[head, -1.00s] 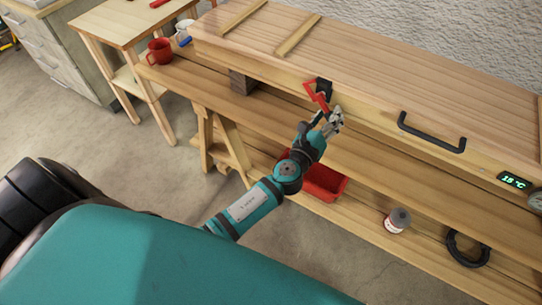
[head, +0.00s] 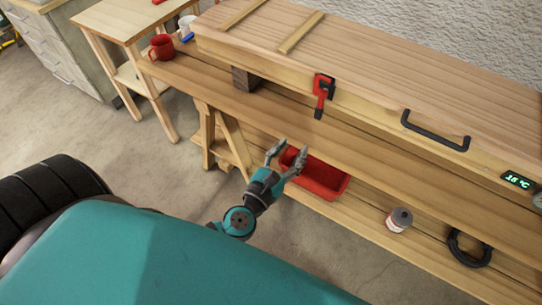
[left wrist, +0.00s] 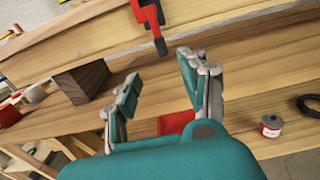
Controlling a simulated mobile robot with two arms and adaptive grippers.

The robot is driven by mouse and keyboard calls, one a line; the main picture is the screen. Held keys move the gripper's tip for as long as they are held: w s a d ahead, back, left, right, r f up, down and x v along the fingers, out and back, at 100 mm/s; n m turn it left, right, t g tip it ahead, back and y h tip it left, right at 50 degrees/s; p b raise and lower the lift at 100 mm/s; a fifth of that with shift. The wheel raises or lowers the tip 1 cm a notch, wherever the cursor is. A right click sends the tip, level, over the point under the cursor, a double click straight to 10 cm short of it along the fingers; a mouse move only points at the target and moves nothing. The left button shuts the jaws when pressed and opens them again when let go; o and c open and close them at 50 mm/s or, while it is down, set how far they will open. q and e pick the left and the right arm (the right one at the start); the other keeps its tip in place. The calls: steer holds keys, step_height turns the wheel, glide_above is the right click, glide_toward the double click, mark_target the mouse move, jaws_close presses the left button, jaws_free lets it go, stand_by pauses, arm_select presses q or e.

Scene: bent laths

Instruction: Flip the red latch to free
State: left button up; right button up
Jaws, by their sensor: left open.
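The red latch (head: 322,90) is on the front face of the long wooden box (head: 400,85), left of the black handle. Its lever hangs downward and ends in a dark tip. It also shows at the top of the left wrist view (left wrist: 148,20). My left gripper (head: 284,158) is open and empty, below the latch and apart from it. Its two spread fingers show in the left wrist view (left wrist: 158,88), with the latch's tip beyond them. My right gripper is not in view.
A black handle (head: 435,131) and a temperature display (head: 517,180) are on the box front. A red bin (head: 325,178), a can (head: 398,219) and a black ring (head: 468,248) are on the lower shelf. A red mug (head: 161,47) stands at left.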

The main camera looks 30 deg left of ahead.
arm_select(q)
steer(key=s+a+f+n+g, duration=0.1)
steer(key=f+n, duration=0.1)
steer(key=f, duration=0.4)
steer(key=s+a+f+n+g, duration=0.1)
steer(key=f+n+g, duration=0.1)
steer(key=f, duration=0.4)
steer(key=a+f+n+g+b, duration=0.1)
steer(key=f+n, duration=0.2)
steer(key=f, duration=0.4)
steer(key=shift+s+a+n+g+y, duration=0.35)
steer(key=shift+s+n+g+y, duration=0.05)
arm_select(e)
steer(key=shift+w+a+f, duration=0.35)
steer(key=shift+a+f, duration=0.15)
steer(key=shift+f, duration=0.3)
arm_select(q)
steer(key=shift+f, duration=0.1)
